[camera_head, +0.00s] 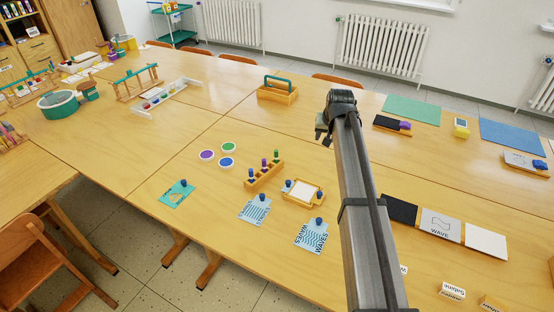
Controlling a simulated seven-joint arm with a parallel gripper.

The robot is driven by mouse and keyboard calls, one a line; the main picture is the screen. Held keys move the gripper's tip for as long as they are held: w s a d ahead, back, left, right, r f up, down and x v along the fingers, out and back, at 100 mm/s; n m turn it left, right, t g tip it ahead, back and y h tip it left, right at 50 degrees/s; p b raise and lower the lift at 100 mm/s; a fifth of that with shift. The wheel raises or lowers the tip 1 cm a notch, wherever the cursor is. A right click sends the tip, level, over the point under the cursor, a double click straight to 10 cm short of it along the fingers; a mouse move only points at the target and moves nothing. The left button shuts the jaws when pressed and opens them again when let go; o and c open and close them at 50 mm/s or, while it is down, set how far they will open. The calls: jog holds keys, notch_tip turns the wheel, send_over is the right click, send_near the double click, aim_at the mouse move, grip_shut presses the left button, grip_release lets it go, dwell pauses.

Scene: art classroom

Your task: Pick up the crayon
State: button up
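I cannot pick out a crayon with certainty. A wooden block (262,178) near the middle of the table holds a few small upright pegs, among them a green-topped one (276,156); they are too small to identify. My gripper (322,130) hangs at the far end of my arm, above the table and up and right of the wooden block. Its fingers are small and dark, and whether they are open or shut does not show. My arm hides part of the table.
Round colour pots (227,162), a wooden tray with white paper (303,191) and blue wave-pattern cards (312,236) lie near the block. A wooden caddy with a green handle (277,90) stands behind. The table's front left is bare.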

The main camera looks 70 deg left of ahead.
aim_at(277, 151)
jog(key=s+a+n, duration=0.3)
jog(key=s, duration=1.2)
jog(key=shift+g, duration=0.3)
jog(key=shift+s+x, duration=0.15)
jog(key=shift+x, duration=3.25)
jog(key=shift+s+x, duration=0.2)
jog(key=shift+x, duration=3.15)
jog(key=shift+a, duration=0.2)
jog(key=shift+c, duration=0.2)
grip_shut()
